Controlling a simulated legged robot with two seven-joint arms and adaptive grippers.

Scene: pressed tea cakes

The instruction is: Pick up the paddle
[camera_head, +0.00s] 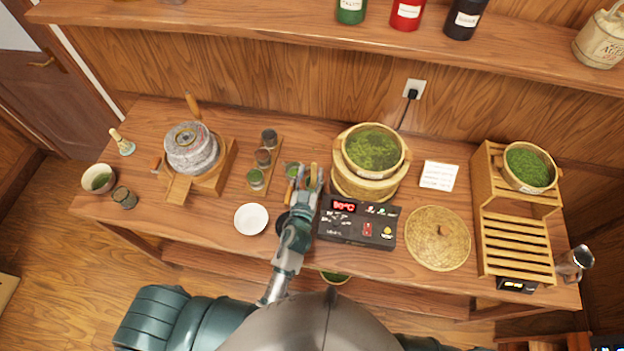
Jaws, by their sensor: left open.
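My left arm reaches up from the bottom middle. Its gripper (306,180) is open over the table, just left of the bamboo steamer. A thin light-wood handle (313,170) shows at the fingertips, and it may be the paddle. A second orange-brown stick (290,190) shows just left of the fingers. The gripper covers most of both, so I cannot tell their full shape or whether the fingers touch them. My right gripper is not in view.
A bamboo steamer (345,183) with green leaves stands right of the gripper, behind a black control box (340,230). A tray of small jars (276,163) and a white dish (251,219) lie left. A round woven lid (437,254) and a slatted wooden rack (515,248) are farther right.

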